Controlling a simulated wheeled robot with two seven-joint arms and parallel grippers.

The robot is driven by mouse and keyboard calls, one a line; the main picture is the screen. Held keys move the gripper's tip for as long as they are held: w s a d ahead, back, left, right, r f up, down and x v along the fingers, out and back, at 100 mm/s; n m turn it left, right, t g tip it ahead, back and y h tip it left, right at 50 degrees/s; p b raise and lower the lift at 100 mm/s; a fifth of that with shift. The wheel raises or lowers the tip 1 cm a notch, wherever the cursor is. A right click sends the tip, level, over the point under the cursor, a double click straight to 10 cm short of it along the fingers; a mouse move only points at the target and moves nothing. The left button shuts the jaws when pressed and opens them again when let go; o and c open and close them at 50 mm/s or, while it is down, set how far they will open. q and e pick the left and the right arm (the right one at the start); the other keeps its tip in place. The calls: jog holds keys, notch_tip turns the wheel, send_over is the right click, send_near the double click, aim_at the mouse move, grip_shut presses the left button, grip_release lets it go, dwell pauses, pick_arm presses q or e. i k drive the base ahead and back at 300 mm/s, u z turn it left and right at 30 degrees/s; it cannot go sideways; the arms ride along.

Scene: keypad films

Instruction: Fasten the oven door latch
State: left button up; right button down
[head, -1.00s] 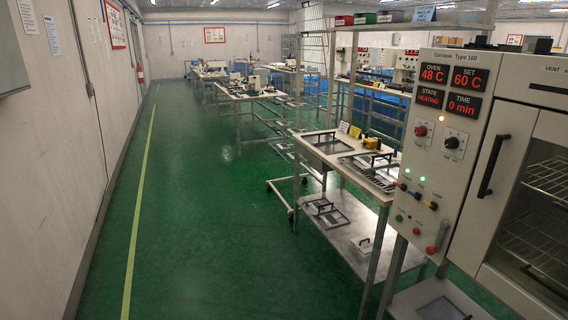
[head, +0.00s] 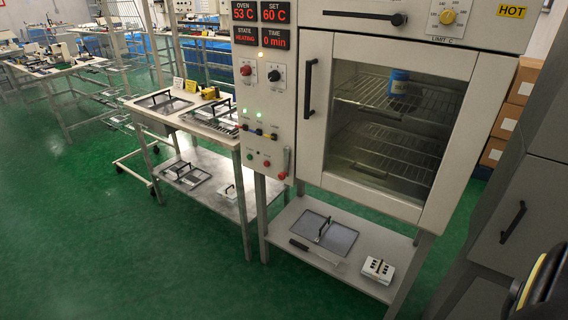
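The oven door (head: 313,150) has a pale frame, a glass window and a black vertical handle (head: 309,88) on its left side. It looks closed or nearly so; I cannot tell if it is fully seated. A small lever with a red end (head: 283,174) sits at the lower right of the control panel, beside the door's left edge. It may be the latch, and I cannot tell its state. The control panel (head: 254,110) reads oven 53 C, set 60 C, heating, 0 min. A blue jar (head: 399,82) stands on the upper rack inside.
A shelf (head: 292,226) under the oven holds a framed plate (head: 345,241) and a small white block (head: 378,270). A bench (head: 150,119) with trays stands left of the oven. A grey cabinet (head: 490,215) is at right. Green floor (head: 100,240) is clear at front left.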

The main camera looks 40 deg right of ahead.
aim_at(286, 150)
jog(key=k, duration=0.6)
jog(key=z, duration=0.65)
jog(key=i, duration=1.8)
jog(key=u, duration=0.6)
